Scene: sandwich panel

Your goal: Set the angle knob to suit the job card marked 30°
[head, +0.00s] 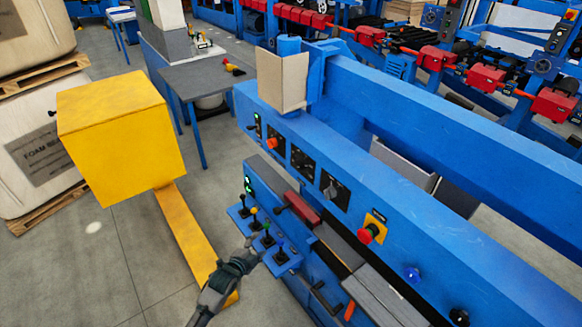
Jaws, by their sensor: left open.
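Several controls sit on black plates along the blue machine's sloped front: an orange-red knob (272,143), a dark dial (302,162) and a grey knob (331,191). Their markings are too small to read, so I cannot tell which is the angle knob or where it points. A beige board (283,82) stands on the machine above them; no 30° mark is legible on it, and I cannot tell if it is the job card. My left gripper (250,249) is open, low and left of these knobs, close to the lever box. My right gripper is out of view.
A blue box with several ball-topped levers (268,240) juts out close to my left gripper. A red emergency button (368,234) sits right of the knobs. A yellow post with a box (120,135) stands at left. A grey table (210,78) is behind. Grey floor lies between.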

